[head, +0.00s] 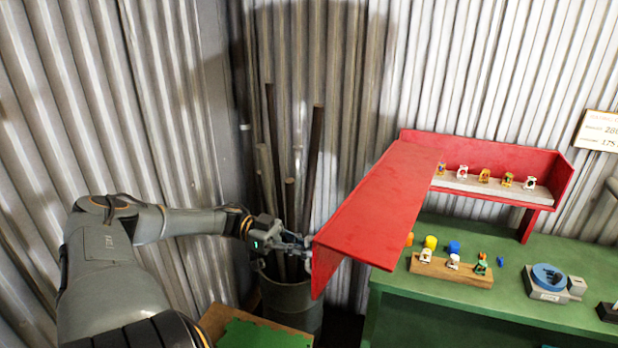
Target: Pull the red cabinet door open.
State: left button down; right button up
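My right gripper is out of view.
A grey bin (292,300) with upright pipes stands below my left gripper. Corrugated walls close the back and left.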

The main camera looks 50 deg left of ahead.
pick_arm(q)
jog(key=shift+s+a+f, duration=0.15)
jog(key=shift+a, duration=0.1)
jog(key=shift+d, duration=0.15)
jog(key=c, duration=1.4)
grip_release()
jog(key=shift+c, duration=0.2)
jog(key=v, duration=1.2)
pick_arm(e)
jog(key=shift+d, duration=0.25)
